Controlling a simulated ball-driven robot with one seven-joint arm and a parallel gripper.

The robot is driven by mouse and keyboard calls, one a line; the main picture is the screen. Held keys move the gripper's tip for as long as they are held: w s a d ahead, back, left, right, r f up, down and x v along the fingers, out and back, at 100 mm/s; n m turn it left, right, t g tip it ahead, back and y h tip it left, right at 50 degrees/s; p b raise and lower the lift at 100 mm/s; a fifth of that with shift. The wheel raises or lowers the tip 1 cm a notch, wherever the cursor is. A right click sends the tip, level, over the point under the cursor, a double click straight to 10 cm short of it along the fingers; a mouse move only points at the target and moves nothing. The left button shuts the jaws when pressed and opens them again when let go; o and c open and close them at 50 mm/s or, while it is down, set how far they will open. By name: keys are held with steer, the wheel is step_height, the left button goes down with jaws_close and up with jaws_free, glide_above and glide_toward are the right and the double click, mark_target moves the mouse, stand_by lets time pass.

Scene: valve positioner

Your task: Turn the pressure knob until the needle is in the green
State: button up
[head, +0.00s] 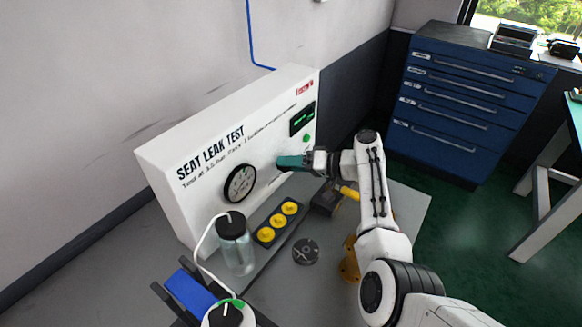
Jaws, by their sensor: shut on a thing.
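The white panel box (210,165) labelled SEAT LEAK TEST stands on a grey bench. A round black gauge (240,183) is on its front; its needle and any green zone are too small to read. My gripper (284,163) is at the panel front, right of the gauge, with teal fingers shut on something. The pressure knob is hidden behind the fingers, so I infer that it is what they hold.
A clear bottle with a black lid (235,245) and hose stands before the gauge. A dark tray (281,222) with yellow round parts and a grey disc (306,251) lie on the bench. A green button (306,138) and display (302,119) are on the panel. A blue drawer cabinet (465,95) stands behind.

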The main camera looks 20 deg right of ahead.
stand_by(0.3)
steer(key=o, duration=1.1)
steer(key=shift+c, duration=0.2)
steer(key=shift+d, duration=0.15)
steer(key=v, duration=0.7)
steer(key=shift+s+d, duration=0.1)
